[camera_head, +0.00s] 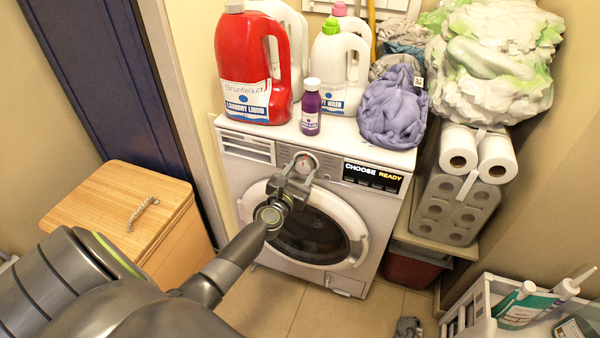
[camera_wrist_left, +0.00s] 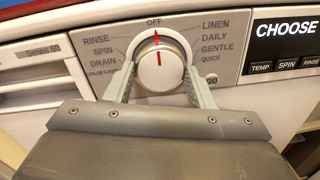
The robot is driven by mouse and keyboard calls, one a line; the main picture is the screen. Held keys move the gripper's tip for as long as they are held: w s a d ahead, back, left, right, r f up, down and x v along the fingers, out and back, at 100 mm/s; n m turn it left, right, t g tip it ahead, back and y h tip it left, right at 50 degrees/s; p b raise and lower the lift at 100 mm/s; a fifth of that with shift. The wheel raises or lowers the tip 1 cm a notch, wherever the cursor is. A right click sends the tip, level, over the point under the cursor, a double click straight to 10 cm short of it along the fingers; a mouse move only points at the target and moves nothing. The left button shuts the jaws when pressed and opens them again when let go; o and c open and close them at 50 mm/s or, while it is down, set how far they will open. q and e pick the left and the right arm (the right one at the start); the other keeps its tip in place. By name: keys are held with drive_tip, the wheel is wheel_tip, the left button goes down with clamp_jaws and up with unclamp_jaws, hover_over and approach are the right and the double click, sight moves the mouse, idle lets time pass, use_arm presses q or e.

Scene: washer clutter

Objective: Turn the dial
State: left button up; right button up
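The washer's round white dial (camera_head: 304,161) is on the control panel at the washer's top front. In the left wrist view the dial (camera_wrist_left: 158,75) has a red pointer, which points up at OFF. Printed labels such as RINSE, SPIN, LINEN and DAILY surround it. My left gripper (camera_head: 298,173) is at the panel, in front of the dial. In the left wrist view its two fingers (camera_wrist_left: 160,67) stand one on each side of the dial, very near its edge. Contact is not clear. My right gripper is not in view.
The washer's display (camera_head: 372,177) reads CHOOSE READY. A red detergent jug (camera_head: 250,75), a purple bottle (camera_head: 311,108) and a purple cloth (camera_head: 393,107) sit on top of the washer. A wooden box (camera_head: 110,195) stands left; paper rolls (camera_head: 455,205) stand right.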

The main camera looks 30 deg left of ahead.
use_arm(q)
drive_tip(key=c, duration=0.3)
